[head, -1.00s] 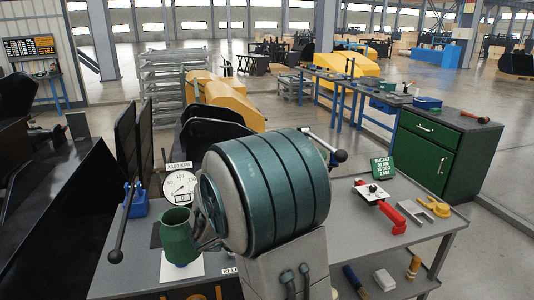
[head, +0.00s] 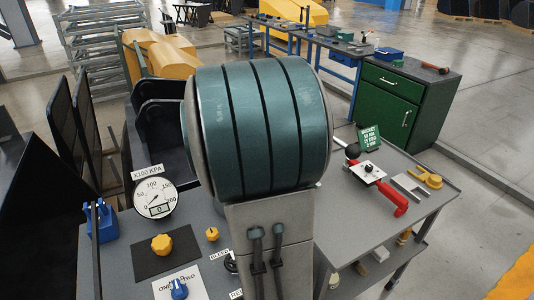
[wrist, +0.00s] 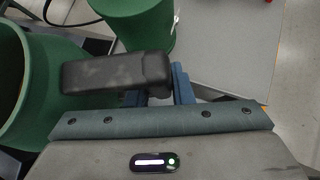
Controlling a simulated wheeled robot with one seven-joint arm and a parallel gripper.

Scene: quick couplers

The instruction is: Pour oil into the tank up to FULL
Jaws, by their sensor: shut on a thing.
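In the wrist view, an open-mouthed green jug (wrist: 45,110) is at the left edge, close to my gripper and partly cut off. My gripper (wrist: 172,85) is shut, with a black finger across the jug's near side; its exact hold is hidden. A second green round vessel (wrist: 140,28) with a pale tag on its right side shows at the top, cut off by the frame. I cannot tell a FULL mark or any oil level. In the head view my own large arm hides the gripper, the jug and the second vessel.
A green cabinet (head: 400,100) stands behind at right. Open floor lies at the right.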

